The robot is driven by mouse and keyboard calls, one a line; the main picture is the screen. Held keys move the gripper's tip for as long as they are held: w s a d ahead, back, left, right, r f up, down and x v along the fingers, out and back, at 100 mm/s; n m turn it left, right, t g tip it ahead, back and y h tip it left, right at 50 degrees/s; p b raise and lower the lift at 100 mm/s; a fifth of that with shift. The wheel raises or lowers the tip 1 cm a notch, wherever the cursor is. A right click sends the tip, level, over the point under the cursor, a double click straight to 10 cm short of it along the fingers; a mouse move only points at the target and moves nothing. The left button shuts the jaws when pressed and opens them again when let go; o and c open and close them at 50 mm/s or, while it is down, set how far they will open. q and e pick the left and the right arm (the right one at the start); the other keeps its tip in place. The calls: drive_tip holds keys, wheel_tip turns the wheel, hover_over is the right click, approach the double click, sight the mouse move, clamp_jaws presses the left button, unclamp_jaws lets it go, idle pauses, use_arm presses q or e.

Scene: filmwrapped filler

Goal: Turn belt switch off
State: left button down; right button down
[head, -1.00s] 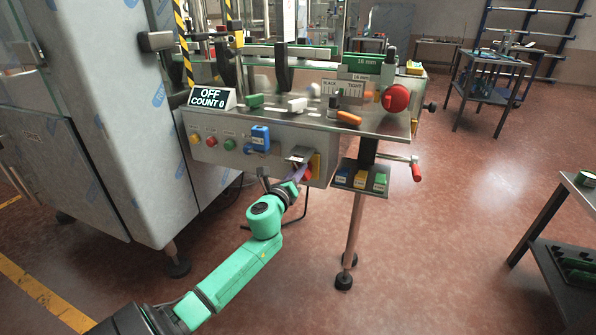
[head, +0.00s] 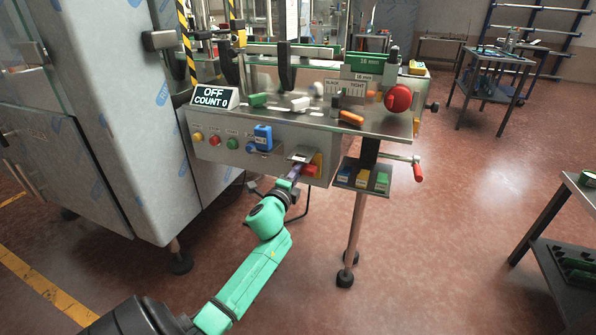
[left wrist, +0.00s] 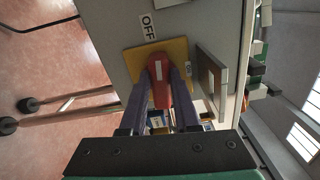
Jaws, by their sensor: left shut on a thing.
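The belt switch is a red handle (left wrist: 160,75) on a yellow plate (left wrist: 135,62), fixed to the grey machine panel. It also shows at the panel's lower right in the head view (head: 310,170). My left gripper (left wrist: 158,78) is shut on the red handle, with a dark finger on each side of it. In the head view my left gripper (head: 294,173) reaches the switch from below left. An OFF label (left wrist: 148,28) is beside the yellow plate. A second small label (left wrist: 188,70) is too small to read. My right gripper is not in view.
The display (head: 214,97) reads OFF, COUNT 0. Coloured buttons (head: 214,140) and a blue tag (head: 263,138) are left of the switch. A metal flap (left wrist: 211,80) juts out close to my fingers. A tray of coloured blocks (head: 362,178) hangs lower right.

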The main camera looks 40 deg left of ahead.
use_arm(q)
drive_tip(key=shift+f+n, duration=0.15)
drive_tip(key=shift+n, duration=0.65)
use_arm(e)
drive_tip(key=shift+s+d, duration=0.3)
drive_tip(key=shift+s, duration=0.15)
use_arm(q)
drive_tip(key=c, duration=0.6)
unclamp_jaws()
drive_tip(key=shift+c, duration=0.2)
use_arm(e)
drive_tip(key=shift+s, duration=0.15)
use_arm(q)
drive_tip(key=shift+s, duration=0.1)
drive_tip(key=v, duration=1.4)
drive_tip(key=shift+s, duration=0.2)
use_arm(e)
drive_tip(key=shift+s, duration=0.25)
use_arm(q)
drive_tip(key=shift+d, duration=0.15)
